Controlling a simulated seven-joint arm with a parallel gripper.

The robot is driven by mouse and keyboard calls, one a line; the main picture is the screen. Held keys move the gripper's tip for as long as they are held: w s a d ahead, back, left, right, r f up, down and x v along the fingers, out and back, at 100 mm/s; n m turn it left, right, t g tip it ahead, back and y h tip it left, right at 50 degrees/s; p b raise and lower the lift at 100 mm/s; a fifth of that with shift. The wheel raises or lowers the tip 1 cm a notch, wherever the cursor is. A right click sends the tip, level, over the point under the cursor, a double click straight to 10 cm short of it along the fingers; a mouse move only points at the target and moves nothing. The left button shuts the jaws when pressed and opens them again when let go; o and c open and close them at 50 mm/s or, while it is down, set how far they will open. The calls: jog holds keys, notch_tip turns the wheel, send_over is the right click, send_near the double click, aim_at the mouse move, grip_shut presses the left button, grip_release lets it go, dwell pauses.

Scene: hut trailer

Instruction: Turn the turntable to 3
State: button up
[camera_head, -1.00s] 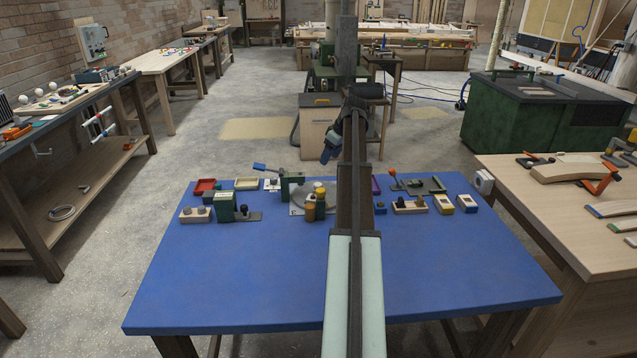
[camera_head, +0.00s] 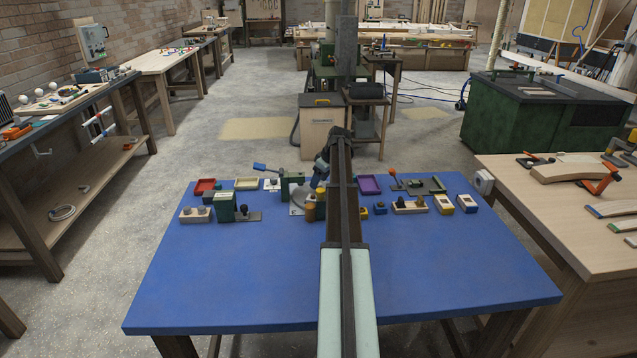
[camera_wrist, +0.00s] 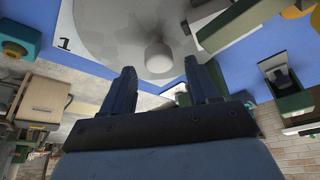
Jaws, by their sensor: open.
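The turntable (camera_head: 296,208), a grey disc on a pale base, is at the back middle of the blue table, partly hidden by my arm and an amber-and-green stack. In the wrist view the disc (camera_wrist: 110,30) fills the upper middle, with a pale round knob (camera_wrist: 158,57) standing on it. A dark number 1 (camera_wrist: 64,45) shows on the pale base beside the disc. My gripper (camera_wrist: 161,76) is open and empty, its two blue fingers reaching toward the knob, which appears between and beyond their tips. In the head view it is partly hidden behind my arm.
The front of the blue table (camera_head: 230,285) is clear.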

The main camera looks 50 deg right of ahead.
jog(key=shift+x, duration=0.8)
jog(key=shift+c, duration=0.4)
grip_shut()
